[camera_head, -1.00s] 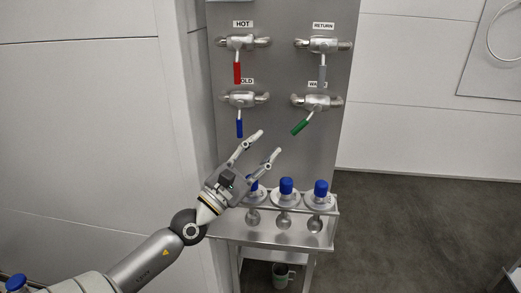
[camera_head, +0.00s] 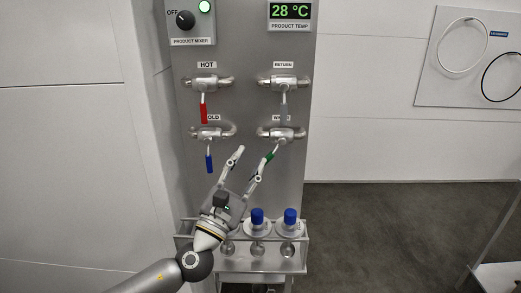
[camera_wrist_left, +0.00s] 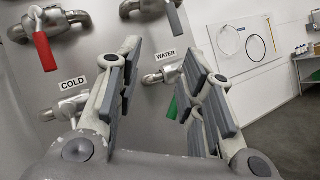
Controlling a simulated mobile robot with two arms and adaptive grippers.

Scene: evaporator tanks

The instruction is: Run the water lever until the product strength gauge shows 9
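The water lever (camera_head: 270,156) has a green handle that slants down and left from its valve (camera_head: 283,134), under a partly covered label. My left gripper (camera_head: 252,158) is open and empty just left of and below this handle. Its right finger overlaps the handle's lower end in the head view; I cannot tell if they touch. In the left wrist view the green handle (camera_wrist_left: 172,108) shows between the open fingers of the left gripper (camera_wrist_left: 163,55), nearer the right finger, below the WATER label. No product strength gauge is in view. My right gripper is not in view.
The cold lever (camera_head: 209,162), blue, hangs left of my gripper. The red hot lever (camera_head: 203,113) and grey return lever (camera_head: 284,103) hang above. The temperature display (camera_head: 290,12) reads 28 °C. Blue-capped bottles (camera_head: 290,217) stand in a rack below.

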